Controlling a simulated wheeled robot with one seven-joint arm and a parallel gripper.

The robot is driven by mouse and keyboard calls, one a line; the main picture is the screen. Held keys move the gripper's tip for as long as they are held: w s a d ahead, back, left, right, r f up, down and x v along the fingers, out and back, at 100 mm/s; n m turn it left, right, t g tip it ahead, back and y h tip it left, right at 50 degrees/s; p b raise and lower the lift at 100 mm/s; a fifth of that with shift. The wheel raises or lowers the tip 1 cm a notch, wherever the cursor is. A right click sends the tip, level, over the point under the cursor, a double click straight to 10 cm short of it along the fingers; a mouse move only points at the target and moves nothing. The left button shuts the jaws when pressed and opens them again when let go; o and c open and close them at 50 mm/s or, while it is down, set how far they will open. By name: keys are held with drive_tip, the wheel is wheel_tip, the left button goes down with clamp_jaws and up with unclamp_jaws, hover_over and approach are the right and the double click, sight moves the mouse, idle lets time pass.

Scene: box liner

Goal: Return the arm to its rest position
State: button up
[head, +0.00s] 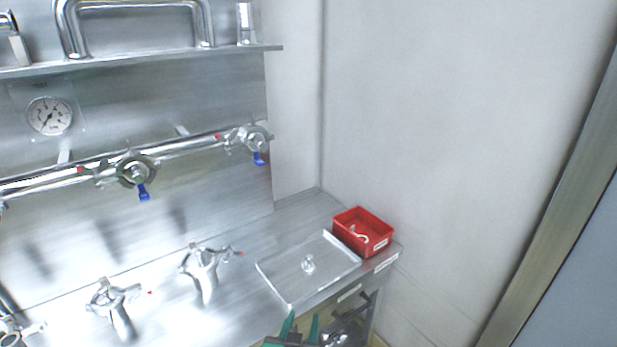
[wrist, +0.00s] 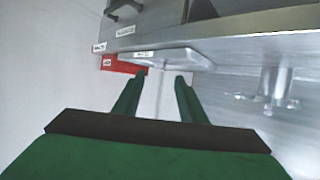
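My gripper (head: 301,326) shows at the bottom edge of the head view, in front of the steel counter's front edge. Its two green fingers stand apart with nothing seen between them. The wrist view also shows the gripper (wrist: 160,77) open and empty, with the clear tray and red bin beyond its fingertips. Most of my arm is out of view or hidden at the bottom of the head view.
A red bin (head: 348,239) with a white item inside stands at the counter's right corner. Next to it lies a clear tray (head: 285,284) with a small clear piece. Steel fittings (head: 203,270) stand on the counter (head: 240,247). A valved pipe (head: 185,146) runs along the back wall.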

drive_tip(key=s+f+n+y, duration=0.2)
drive_tip(key=s+f, duration=0.9)
drive_tip(key=s, duration=0.6)
drive_tip(key=s+r+t, duration=0.1)
drive_tip(key=s, duration=0.9)
drive_tip(key=s+d+r+t, duration=0.1)
drive_tip(key=s+r, duration=0.1)
drive_tip(key=s, duration=0.8)
drive_tip(key=shift+s+d, duration=0.25)
drive_tip(key=shift+s, duration=0.15)
drive_tip(key=shift+c, duration=0.9)
